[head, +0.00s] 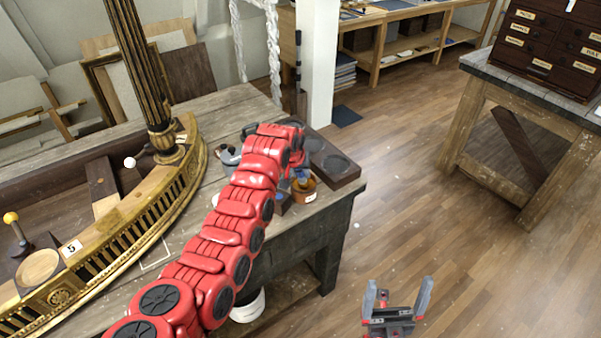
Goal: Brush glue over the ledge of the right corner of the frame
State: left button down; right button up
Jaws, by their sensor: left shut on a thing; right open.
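The gilt console frame (150,212) lies on the workbench at the left, with a curved, pierced gilt front. A dark fluted column (140,70) stands on its right corner (185,150), where the ledge shows around the column base. My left arm crosses the bench. My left gripper (301,174) is at the bench's right end, just above a brown pot (303,193), partly hidden by the arm. It is shut on what seems to be the brush, which is mostly hidden. My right gripper (398,300) is open and empty, low over the floor, clear of the bench.
A dark tray (338,168) lies at the bench's right end beside the pot. Grey tools (229,158) stand behind my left arm. A round wooden disc (40,267) and a yellow-knobbed tool (12,220) are at the left. A white bucket (248,307) sits below. Floor at right is clear.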

pick_arm(q)
jog(key=shift+f, duration=0.1)
jog(key=shift+r, duration=3.55)
